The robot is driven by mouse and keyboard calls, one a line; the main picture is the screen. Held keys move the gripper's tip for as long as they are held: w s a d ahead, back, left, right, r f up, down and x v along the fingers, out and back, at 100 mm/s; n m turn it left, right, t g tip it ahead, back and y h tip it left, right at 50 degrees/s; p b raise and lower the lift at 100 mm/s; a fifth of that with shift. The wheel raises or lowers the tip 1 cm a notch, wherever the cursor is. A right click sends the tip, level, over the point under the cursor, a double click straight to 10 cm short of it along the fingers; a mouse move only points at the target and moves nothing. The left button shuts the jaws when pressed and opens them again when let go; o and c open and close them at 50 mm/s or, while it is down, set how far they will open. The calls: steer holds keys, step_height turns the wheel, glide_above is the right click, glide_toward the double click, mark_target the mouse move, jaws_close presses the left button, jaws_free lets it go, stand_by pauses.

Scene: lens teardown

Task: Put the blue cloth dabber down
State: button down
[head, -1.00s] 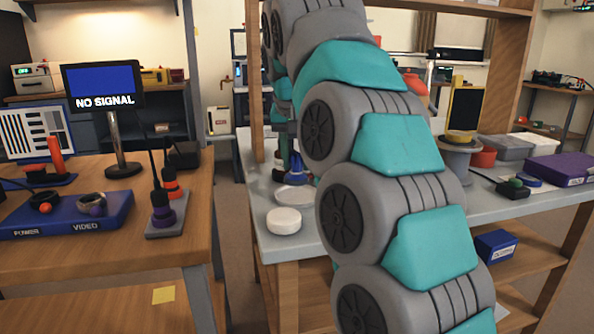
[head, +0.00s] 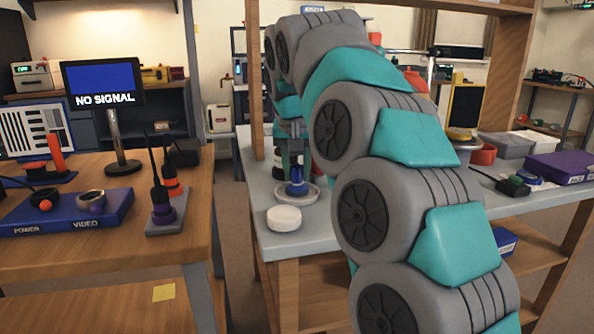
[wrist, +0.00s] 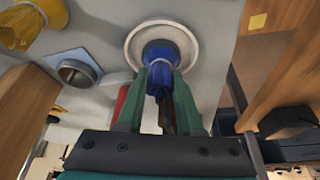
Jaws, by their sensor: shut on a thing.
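The blue cloth dabber (head: 297,184) is held upright between the green fingers of my gripper (head: 291,165). In the wrist view the dabber (wrist: 161,58) sits between the fingertips of the gripper (wrist: 160,82), which is shut on it. A round white dish (head: 312,194) lies right beneath it on the grey bench. The dish (wrist: 135,42) rings the dabber's base in the wrist view. I cannot tell whether the dabber touches the dish.
A white round puck (head: 284,218) sits in front of the dish near the bench edge. In the wrist view a yellow tufted thing (wrist: 36,22) and a metal ring (wrist: 76,72) stand left of the dish. A wooden post (head: 254,90) rises behind left.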

steer(key=shift+f, duration=0.1)
steer(key=c, duration=0.6)
jaws_free()
steer(key=shift+o, duration=0.2)
steer(key=shift+s+r, duration=0.15)
steer(key=shift+r, duration=0.45)
steer(key=p+v, duration=0.4)
steer(key=v, duration=0.7)
steer(key=shift+s+d, duration=0.1)
